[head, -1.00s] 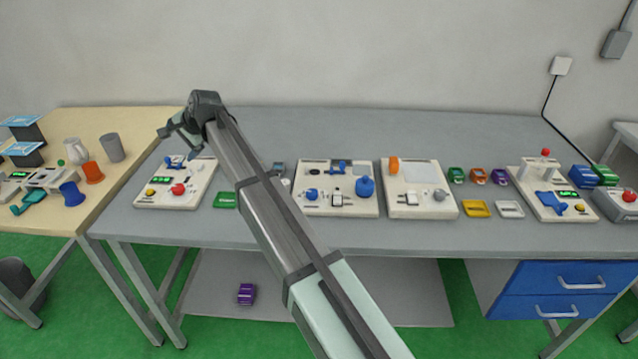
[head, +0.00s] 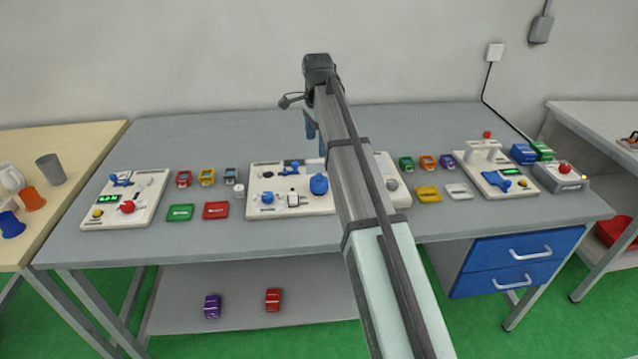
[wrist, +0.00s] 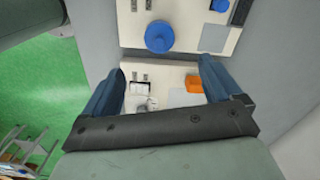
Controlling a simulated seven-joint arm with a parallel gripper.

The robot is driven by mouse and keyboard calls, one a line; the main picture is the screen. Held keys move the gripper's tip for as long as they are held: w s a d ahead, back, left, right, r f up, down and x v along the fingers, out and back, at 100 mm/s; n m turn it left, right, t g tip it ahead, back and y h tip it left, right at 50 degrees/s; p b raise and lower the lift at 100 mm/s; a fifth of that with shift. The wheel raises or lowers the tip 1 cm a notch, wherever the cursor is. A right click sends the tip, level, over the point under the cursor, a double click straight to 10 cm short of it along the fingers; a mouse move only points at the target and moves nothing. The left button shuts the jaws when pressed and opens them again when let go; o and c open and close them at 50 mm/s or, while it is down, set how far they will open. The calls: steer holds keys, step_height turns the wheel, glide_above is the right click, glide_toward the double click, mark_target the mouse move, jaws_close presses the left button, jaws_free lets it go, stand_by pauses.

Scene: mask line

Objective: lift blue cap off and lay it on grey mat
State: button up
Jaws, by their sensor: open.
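The round blue cap (head: 318,184) sits on the right part of the middle white board (head: 262,207). It shows as a blue disc in the wrist view (wrist: 159,37), ahead of my fingertips. My gripper (wrist: 163,70) is open and empty, its two blue fingers wide apart above the boards. In the head view my gripper (head: 311,127) hangs at the arm's far end, partly behind the arm. A light grey square, which looks like the grey mat (wrist: 186,99), lies on the neighbouring board between the fingers in the wrist view. In the head view my arm hides it.
An orange block (wrist: 194,84) stands near the grey square. The middle board also bears a smaller blue knob (head: 267,198) and a blue handle. Green (head: 180,212) and red (head: 216,210) trays lie left of it. Bare table lies behind the boards.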

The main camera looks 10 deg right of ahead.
glide_above(320, 174)
steer(key=f, duration=0.7)
steer(key=shift+s+f, duration=0.3)
steer(key=shift+w+f, duration=0.2)
steer(key=shift+f, duration=2.9)
steer(key=c, duration=1.1)
